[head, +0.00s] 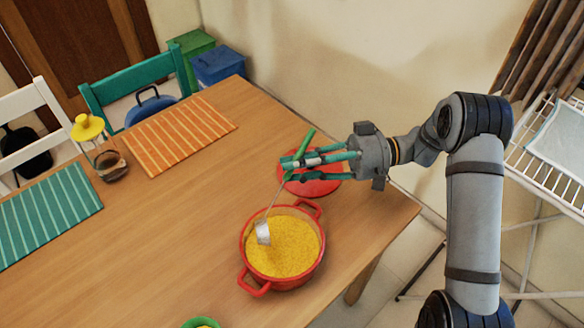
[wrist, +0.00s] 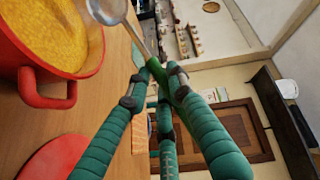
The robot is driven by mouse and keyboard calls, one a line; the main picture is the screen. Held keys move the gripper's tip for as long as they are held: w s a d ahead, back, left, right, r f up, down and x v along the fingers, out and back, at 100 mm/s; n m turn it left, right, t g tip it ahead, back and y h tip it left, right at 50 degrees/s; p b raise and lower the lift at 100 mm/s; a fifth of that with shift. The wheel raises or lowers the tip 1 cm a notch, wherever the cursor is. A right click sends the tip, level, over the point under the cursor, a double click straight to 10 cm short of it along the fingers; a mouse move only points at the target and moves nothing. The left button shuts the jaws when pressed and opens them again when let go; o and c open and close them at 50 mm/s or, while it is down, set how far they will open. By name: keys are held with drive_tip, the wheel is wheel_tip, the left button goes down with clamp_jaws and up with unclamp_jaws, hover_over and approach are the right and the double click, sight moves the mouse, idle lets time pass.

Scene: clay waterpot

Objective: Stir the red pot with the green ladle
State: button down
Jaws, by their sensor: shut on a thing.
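The red pot (head: 308,263) stands on the wooden table, filled with yellow grainy food (head: 285,250). In the wrist view the pot (wrist: 45,85) is at the upper left. The green ladle (head: 307,143) has a green handle and a metal bowl (head: 263,233). My gripper (head: 288,170) is shut on the ladle's handle, beyond the pot's far rim. The ladle slants down to the left, and its bowl is over the yellow food inside the pot's outline. I cannot tell whether the bowl touches the food. In the wrist view my gripper (wrist: 158,80) holds the handle at its fingertips.
A red lid (head: 318,187) lies on the table under my gripper. An orange striped mat (head: 180,133), a green striped mat (head: 45,215) and a yellow-topped glass jar (head: 108,163) are farther left. A green bowl (head: 202,323) is at the bottom edge. The table's middle is clear.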

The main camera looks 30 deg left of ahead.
drive_tip(key=shift+w+d+f+g+y+b, duration=0.2)
drive_tip(key=shift+w+d+g+y+b, duration=0.15)
drive_tip(key=shift+b, duration=0.25)
idle(0.5)
